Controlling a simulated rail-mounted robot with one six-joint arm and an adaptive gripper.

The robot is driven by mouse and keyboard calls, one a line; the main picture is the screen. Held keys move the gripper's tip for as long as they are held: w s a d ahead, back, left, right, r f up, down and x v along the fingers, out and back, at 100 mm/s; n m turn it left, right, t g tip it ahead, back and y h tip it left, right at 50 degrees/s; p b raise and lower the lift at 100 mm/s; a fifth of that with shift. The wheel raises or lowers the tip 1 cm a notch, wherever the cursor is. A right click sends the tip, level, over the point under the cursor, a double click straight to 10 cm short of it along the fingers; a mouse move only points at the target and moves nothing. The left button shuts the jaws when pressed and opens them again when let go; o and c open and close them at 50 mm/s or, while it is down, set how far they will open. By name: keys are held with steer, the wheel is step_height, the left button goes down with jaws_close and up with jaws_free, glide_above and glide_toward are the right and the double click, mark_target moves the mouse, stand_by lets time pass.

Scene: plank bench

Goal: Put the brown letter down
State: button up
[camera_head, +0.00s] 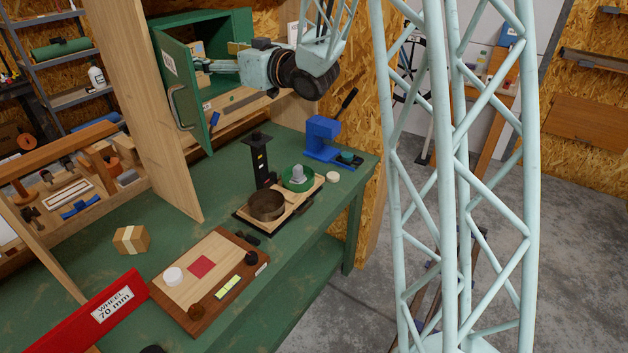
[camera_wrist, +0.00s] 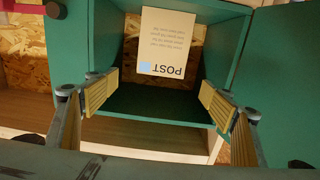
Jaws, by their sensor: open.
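My gripper (camera_head: 207,66) reaches from the right into the mouth of the green cabinet (camera_head: 222,22). In the wrist view my gripper (camera_wrist: 160,98) is open, its two wood-coloured pads wide apart with nothing between them. A pale cream card printed POST (camera_wrist: 168,45), upside down in the wrist view, stands upright inside the cabinet, beyond the fingertips. A brown, speckled surface (camera_wrist: 195,58) shows behind it. No letter that is plainly brown can be made out in either view.
The cabinet door (camera_head: 178,85) hangs open at left. A wooden post (camera_head: 150,110) stands beside it. Below, the green bench (camera_head: 180,233) carries a wooden board (camera_head: 225,257), a small box (camera_head: 131,239), a black stand (camera_head: 258,163) and a blue tool (camera_head: 322,138).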

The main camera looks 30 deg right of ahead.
steer(key=s+d+r+m+g+h, duration=0.1)
steer(key=s+g+h, duration=0.15)
steer(key=s, duration=0.65)
steer(key=s+d+m+g+h, duration=0.1)
steer(key=s+m+g+h, duration=0.15)
steer(key=s, duration=0.75)
steer(key=s+d+r+m+g+h, duration=0.15)
steer(key=s+h, duration=0.25)
steer(key=s, duration=0.5)
steer(key=s+a+f+g, duration=0.2)
steer(key=s, duration=0.9)
steer(key=s+a+f+g+y, duration=0.1)
steer(key=s+a+f+g, duration=0.1)
steer(key=s, duration=1)
steer(key=s+a+f+g+y, duration=0.1)
steer(key=s+a+f, duration=0.3)
steer(key=s, duration=0.8)
steer(key=shift+f+g, duration=0.25)
steer(key=shift+g, duration=0.2)
steer(key=shift+a+n, duration=0.25)
steer(key=shift+n, duration=0.05)
